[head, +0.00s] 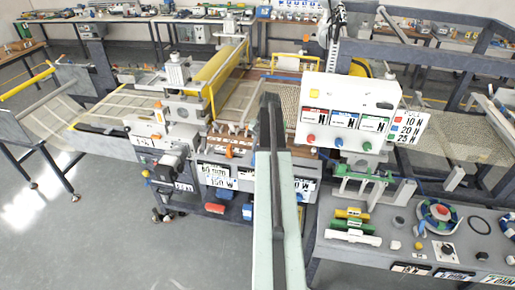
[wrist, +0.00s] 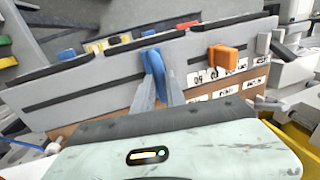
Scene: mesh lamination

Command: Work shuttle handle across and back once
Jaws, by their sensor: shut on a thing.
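My gripper (wrist: 157,88) reaches forward from my pale green wrist housing in the wrist view. Its narrow grey fingers are shut on an upright blue handle (wrist: 152,58), which I take as the shuttle handle. The handle stands at a long grey panel with dark horizontal slots (wrist: 90,85). Its lower part is hidden by the fingers. An orange block (wrist: 222,60) sits on the same panel to the right, apart from my gripper. In the head view my arm runs up the middle to the machine, and its dark end (head: 270,103) hides the handle.
A white control box (head: 350,108) with labels stands right of my arm. A yellow roller (head: 220,68) lies across the machine to the left. A grey bench (head: 375,262) with coloured parts is at lower right. Open floor (head: 70,235) lies at lower left.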

